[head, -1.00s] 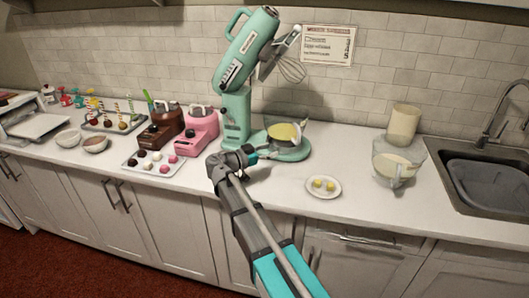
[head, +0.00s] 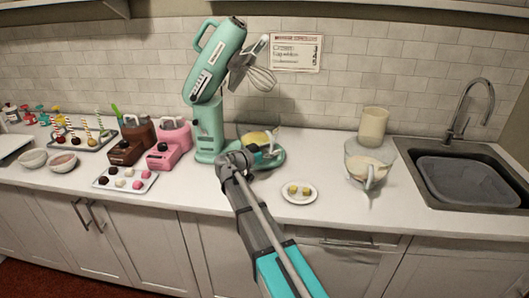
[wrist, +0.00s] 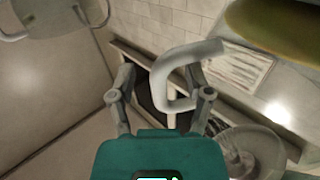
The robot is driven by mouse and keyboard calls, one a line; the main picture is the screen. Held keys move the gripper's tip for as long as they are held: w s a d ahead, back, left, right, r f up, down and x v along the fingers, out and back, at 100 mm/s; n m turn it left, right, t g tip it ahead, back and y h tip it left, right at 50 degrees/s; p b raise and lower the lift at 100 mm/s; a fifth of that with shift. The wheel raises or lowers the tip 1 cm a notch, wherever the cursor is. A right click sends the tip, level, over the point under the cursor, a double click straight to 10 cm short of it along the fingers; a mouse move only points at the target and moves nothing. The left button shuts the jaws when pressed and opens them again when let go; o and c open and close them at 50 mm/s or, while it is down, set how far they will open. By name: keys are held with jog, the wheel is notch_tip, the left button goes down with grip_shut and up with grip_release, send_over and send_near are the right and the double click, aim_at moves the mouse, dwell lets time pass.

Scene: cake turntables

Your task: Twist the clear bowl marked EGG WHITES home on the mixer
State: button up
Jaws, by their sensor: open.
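The mint-green mixer (head: 208,130) stands on the counter with its head tilted up and its whisk (head: 262,78) raised. A clear bowl (head: 258,137) with yellow contents sits on the mixer's base, partly hidden by my arm. A second clear bowl (head: 366,166) with a handle and pale cream contents stands to the right near the sink. I cannot read a marking on either bowl. My gripper (head: 270,153) is at the front of the mixer bowl. In the wrist view my open gripper (wrist: 160,88) has a pale curved handle (wrist: 184,76) between and beyond its fingers, with no clear grip on it.
A small plate (head: 299,198) with yellow pieces lies just right of my arm. Pink (head: 170,148) and brown (head: 130,145) melting pots and a sweets tray (head: 125,180) stand left of the mixer. A beige canister (head: 373,126) and the sink (head: 465,178) are to the right.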

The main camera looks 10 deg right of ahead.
jog(key=shift+w+d, duration=0.1)
jog(key=shift+d, duration=0.1)
jog(key=shift+c, duration=0.2)
grip_shut()
jog(key=shift+a, duration=0.1)
jog(key=shift+a+m+g+h, duration=0.4)
jog(key=shift+a+m+g, duration=0.3)
jog(key=shift+g, duration=0.3)
jog(key=shift+s+a+m+g+h, duration=0.15)
jog(key=shift+a+m+g, duration=0.25)
jog(key=shift+g, duration=0.1)
jog(key=shift+s+a+m+g+h, duration=0.15)
jog(key=shift+a+m+g, duration=0.15)
jog(key=shift+a+g, duration=0.15)
